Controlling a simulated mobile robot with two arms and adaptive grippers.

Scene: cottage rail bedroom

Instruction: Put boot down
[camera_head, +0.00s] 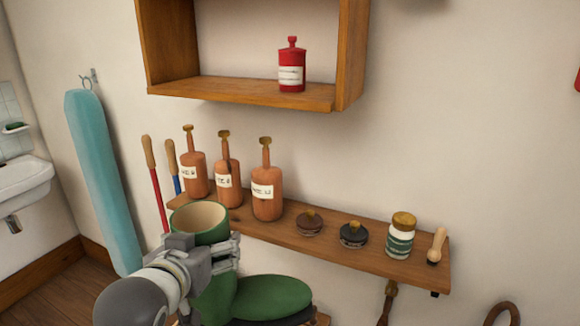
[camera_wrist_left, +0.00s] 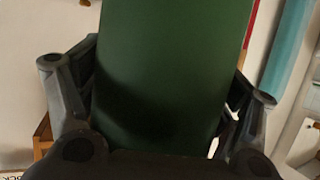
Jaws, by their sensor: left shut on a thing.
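A green boot (camera_head: 272,297) with a cream inside stands upright at the bottom middle of the head view, its toe pointing right. My left gripper (camera_head: 217,252) is shut on the boot's shaft, just below its open top. In the left wrist view the green shaft (camera_wrist_left: 175,75) fills the middle, between the two fingers of my left gripper (camera_wrist_left: 160,115). The boot is in front of the wooden shelf. Its sole is partly cut off by the frame's bottom edge, so I cannot tell whether it rests on anything. My right gripper is not in view.
The narrow wall shelf (camera_head: 345,252) holds several brown bottles, two small round tins, a striped jar (camera_head: 401,238) and a wooden-handled tool. Above it, a wooden box shelf (camera_head: 230,92) holds a red canister (camera_head: 291,66). An ironing board (camera_head: 103,180) and a sink (camera_head: 22,184) are at left.

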